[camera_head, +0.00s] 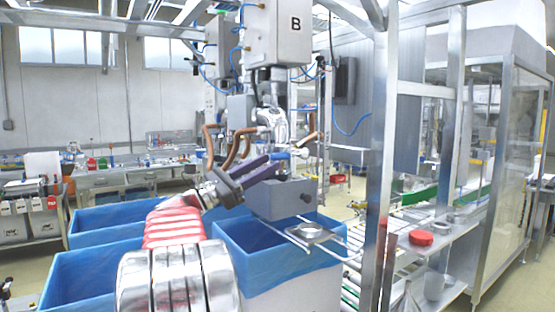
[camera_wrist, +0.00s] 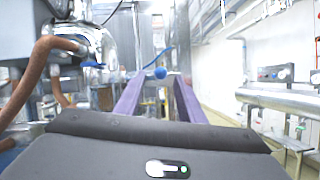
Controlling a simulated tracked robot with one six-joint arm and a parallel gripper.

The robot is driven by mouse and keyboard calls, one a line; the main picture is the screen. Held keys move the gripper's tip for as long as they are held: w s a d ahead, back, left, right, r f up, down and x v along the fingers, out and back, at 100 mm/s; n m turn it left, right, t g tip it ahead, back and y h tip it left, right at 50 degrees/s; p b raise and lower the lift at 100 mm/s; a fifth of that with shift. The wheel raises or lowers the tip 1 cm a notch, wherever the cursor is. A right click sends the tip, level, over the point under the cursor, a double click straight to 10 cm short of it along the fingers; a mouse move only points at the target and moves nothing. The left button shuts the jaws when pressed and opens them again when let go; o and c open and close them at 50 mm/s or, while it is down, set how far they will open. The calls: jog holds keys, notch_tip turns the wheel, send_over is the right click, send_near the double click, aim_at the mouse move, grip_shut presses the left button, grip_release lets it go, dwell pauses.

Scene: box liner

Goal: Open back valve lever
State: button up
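The lever's blue ball knob (camera_wrist: 160,73) shows in the wrist view, in line with the gap between my two purple fingers. My gripper (camera_wrist: 158,84) is open, with a clear gap and nothing held. I cannot tell whether the knob lies between the fingertips or beyond them. In the head view my gripper (camera_head: 272,163) reaches up and right toward the filling machine (camera_head: 283,50) marked B. A small pale blue end (camera_head: 280,155) shows at the fingertips there. The rest of the lever and its valve are mostly hidden by the fingers and pipework.
Brown hoses (camera_head: 237,146) hang left of my fingers, also in the wrist view (camera_wrist: 35,75). A grey block (camera_head: 280,198) sits just below them. Blue-lined boxes (camera_head: 108,221) stand below. A metal frame post (camera_head: 380,160) stands right.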

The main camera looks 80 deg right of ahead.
aim_at(278, 157)
jog(key=x, duration=0.5)
jog(key=shift+c, duration=0.4)
grip_shut()
jog(key=shift+a, duration=0.2)
jog(key=shift+w+d, duration=0.1)
